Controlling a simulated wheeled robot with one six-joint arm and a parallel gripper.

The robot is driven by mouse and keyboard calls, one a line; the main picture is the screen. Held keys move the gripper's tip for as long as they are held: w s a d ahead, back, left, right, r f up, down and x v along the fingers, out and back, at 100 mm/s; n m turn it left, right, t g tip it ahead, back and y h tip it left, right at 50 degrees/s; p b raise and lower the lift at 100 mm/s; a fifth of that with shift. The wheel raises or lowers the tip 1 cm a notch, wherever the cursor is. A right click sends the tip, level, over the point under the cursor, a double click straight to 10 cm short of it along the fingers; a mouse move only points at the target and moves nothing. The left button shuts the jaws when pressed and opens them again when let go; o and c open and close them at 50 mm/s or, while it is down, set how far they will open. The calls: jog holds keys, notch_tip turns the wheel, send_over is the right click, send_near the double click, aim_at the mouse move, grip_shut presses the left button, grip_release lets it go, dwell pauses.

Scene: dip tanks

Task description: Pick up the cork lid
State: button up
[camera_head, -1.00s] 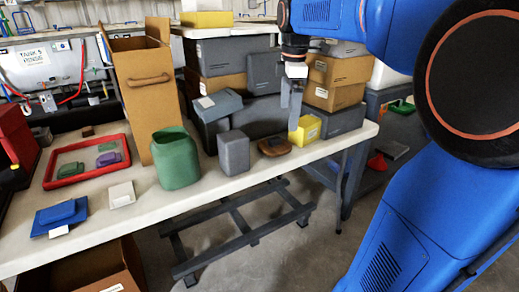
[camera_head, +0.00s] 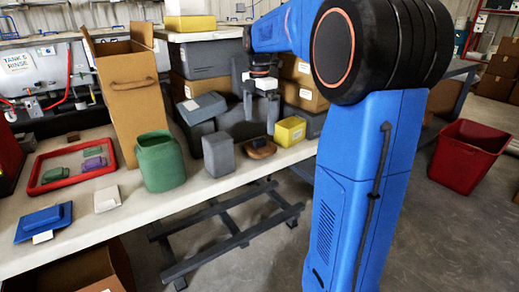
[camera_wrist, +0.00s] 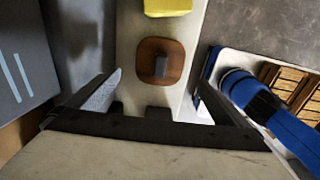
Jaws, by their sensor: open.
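The cork lid (camera_head: 259,150) is a flat brown rounded piece with a dark knob. It lies on the white table near its front edge, between a grey canister (camera_head: 218,154) and a yellow box (camera_head: 290,130). My gripper (camera_head: 261,115) is open and empty, pointing down above the lid. In the wrist view the lid (camera_wrist: 148,76) shows whole, with its knob (camera_wrist: 160,66) on top. It lies ahead of and between the spread fingers, and neither finger appears to touch it.
A green container (camera_head: 160,163), a cardboard box (camera_head: 131,101) and a red tray (camera_head: 36,188) stand to the left on the table. Grey bins and cartons (camera_head: 205,58) are stacked behind the lid. A red bin (camera_head: 466,152) stands on the floor at right.

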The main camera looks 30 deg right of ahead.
aim_at(260, 140)
jog(key=shift+d+f, duration=0.15)
jog(key=shift+f, duration=4.45)
jog(key=c, duration=1)
